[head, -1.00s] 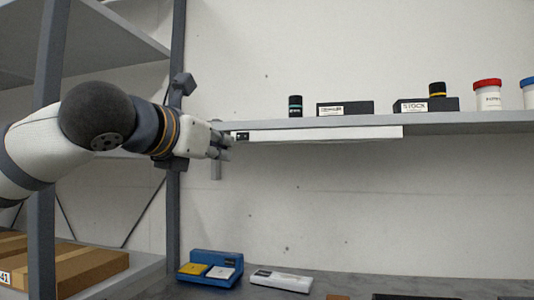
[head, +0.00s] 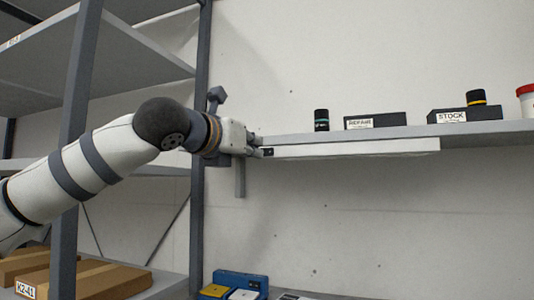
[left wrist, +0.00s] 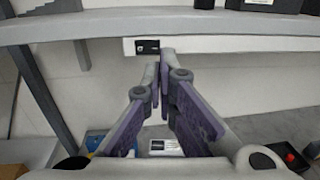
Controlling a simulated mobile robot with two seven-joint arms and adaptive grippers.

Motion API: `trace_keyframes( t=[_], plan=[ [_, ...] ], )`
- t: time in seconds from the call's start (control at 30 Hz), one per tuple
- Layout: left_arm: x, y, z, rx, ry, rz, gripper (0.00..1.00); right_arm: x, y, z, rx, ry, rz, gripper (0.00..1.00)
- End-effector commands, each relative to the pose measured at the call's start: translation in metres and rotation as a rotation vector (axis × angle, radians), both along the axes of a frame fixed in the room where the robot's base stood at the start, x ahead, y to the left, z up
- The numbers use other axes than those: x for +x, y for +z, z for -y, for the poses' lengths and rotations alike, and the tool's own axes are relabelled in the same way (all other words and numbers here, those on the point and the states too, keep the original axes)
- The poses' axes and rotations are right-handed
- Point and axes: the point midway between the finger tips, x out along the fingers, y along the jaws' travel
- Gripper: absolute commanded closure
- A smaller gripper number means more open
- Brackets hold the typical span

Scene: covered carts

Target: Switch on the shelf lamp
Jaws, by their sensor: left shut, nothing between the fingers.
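The shelf lamp (head: 350,148) is a long white bar under the front of the wall shelf. At its left end is a small black switch (head: 268,153), which also shows in the left wrist view (left wrist: 147,47). No glow is visible on the lamp. My left gripper (head: 259,150) is at the lamp's left end, its fingertips close beside the switch. In the left wrist view the fingertips (left wrist: 160,60) are together and empty, just below and right of the switch; I cannot tell whether they touch it. My right gripper is not in view.
A grey rack post (head: 201,100) stands close behind my left wrist. A blue tray (head: 240,280) sits below. The wall space under the lamp is clear.

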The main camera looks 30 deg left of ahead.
Motion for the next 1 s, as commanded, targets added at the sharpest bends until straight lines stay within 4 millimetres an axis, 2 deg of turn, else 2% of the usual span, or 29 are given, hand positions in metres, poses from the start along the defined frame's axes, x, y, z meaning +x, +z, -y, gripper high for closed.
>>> trace_keyframes(
  t=[0.1,0.3,1.0],
  plan=[
    [0.025,-0.001,-0.002,0.001,0.002,-0.002,1.0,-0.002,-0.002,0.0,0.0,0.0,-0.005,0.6],
    [0.052,-0.001,-0.006,0.001,0.0,-0.001,1.0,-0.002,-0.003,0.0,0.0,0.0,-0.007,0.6],
    [0.069,0.0,-0.003,0.0,-0.006,-0.003,1.0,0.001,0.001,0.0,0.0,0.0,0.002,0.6]
  ],
)
